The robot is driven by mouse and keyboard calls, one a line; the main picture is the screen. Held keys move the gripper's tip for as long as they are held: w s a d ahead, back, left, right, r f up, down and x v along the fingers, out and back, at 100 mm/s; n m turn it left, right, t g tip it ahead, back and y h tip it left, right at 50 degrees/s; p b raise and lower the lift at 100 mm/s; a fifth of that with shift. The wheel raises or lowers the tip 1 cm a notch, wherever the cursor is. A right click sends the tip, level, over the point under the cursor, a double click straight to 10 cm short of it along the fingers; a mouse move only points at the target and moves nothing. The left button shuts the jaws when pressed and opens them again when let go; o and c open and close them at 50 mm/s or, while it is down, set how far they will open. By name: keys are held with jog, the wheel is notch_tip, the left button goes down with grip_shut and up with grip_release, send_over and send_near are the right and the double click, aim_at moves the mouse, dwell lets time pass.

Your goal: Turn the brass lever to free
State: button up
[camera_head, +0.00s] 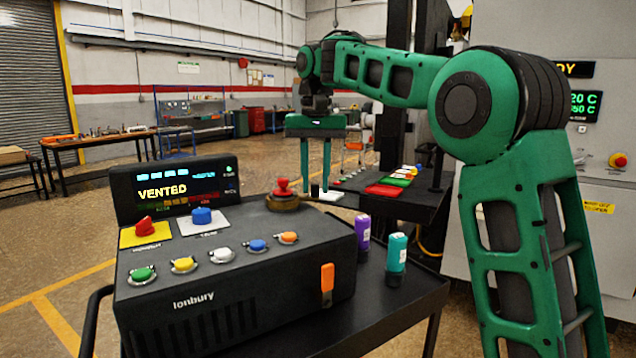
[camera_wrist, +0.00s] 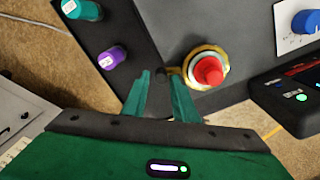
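I cannot make out a clear brass lever. A red knob on a round brass-coloured base (camera_head: 283,194) stands on the back right top of the dark console (camera_head: 235,305). It also shows in the wrist view (camera_wrist: 208,72), where the brass ring surrounds the red knob. My gripper (camera_head: 316,192) points down just right of it, with a gap between its two green fingers. In the wrist view my gripper (camera_wrist: 160,76) has its fingertips left of the brass ring, apart from the knob. A small dark round spot shows between the fingertips; I cannot tell what it is.
The console has a screen reading VENTED (camera_head: 175,190), a red knob (camera_head: 145,227), a blue knob (camera_head: 202,216), several coloured buttons and an orange switch (camera_head: 327,282). A purple bottle (camera_head: 362,236) and teal bottle (camera_head: 396,256) stand to its right. A table with coloured trays (camera_head: 385,190) is behind.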

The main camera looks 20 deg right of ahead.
jog(key=shift+o, duration=0.3)
jog(key=shift+s+a, duration=0.1)
jog(key=shift+r, duration=3.65)
